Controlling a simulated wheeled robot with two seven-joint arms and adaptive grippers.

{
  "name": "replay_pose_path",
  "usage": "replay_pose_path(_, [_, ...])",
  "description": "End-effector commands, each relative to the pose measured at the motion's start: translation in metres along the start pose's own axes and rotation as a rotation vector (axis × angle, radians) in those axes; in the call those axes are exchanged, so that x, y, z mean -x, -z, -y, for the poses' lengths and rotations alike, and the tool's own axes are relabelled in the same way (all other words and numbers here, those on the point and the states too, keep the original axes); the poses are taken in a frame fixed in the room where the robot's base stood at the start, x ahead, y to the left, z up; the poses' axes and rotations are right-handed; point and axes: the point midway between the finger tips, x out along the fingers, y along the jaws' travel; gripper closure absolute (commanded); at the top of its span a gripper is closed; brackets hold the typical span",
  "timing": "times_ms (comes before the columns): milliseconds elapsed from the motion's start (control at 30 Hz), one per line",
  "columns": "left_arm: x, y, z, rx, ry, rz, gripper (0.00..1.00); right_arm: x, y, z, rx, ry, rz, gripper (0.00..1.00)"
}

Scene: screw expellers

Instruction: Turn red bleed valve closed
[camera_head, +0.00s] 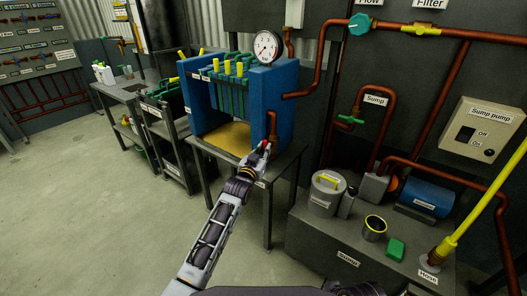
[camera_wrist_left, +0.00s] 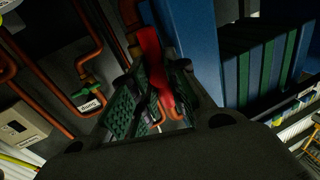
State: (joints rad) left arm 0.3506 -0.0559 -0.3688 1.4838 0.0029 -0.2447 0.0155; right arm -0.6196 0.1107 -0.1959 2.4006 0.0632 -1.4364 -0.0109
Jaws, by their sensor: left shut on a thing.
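The red bleed valve's handle (camera_head: 266,146) is at the lower right front of the blue press, below a copper pipe. My left gripper (camera_head: 258,156) reaches up to it from below and largely covers it. In the left wrist view the red handle (camera_wrist_left: 152,58) runs down between the green-padded fingers of my left gripper (camera_wrist_left: 158,98), which are shut on it. The lower part of the handle is partly hidden by the fingers. My right gripper is not clearly seen in either view.
The blue press (camera_head: 282,98) with a pressure gauge (camera_head: 267,47) stands on a metal table (camera_head: 262,179). To the right is a dark sump bench (camera_head: 310,236) with a grey bucket (camera_head: 326,193) and a blue pump (camera_head: 425,198). Open floor (camera_head: 110,215) lies left.

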Motion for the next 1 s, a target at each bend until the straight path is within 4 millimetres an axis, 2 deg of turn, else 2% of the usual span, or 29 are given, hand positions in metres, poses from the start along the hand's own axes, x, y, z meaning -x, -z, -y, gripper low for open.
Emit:
replay_pose_path(267, [0.0,-0.001,0.001,-0.159,0.002,-0.04,1.0,-0.011,-0.009,-0.002,-0.002,-0.005,0.035,1.0])
replay_pose_path(600, [0.0,-0.003,0.001,-0.455,0.003,-0.119,1.0,-0.022,-0.013,-0.005,-0.003,-0.011,0.051,1.0])
replay_pose_path(1000, [0.001,-0.006,0.0,-0.823,0.002,-0.219,1.0,-0.015,-0.007,-0.004,-0.003,-0.007,0.03,1.0])
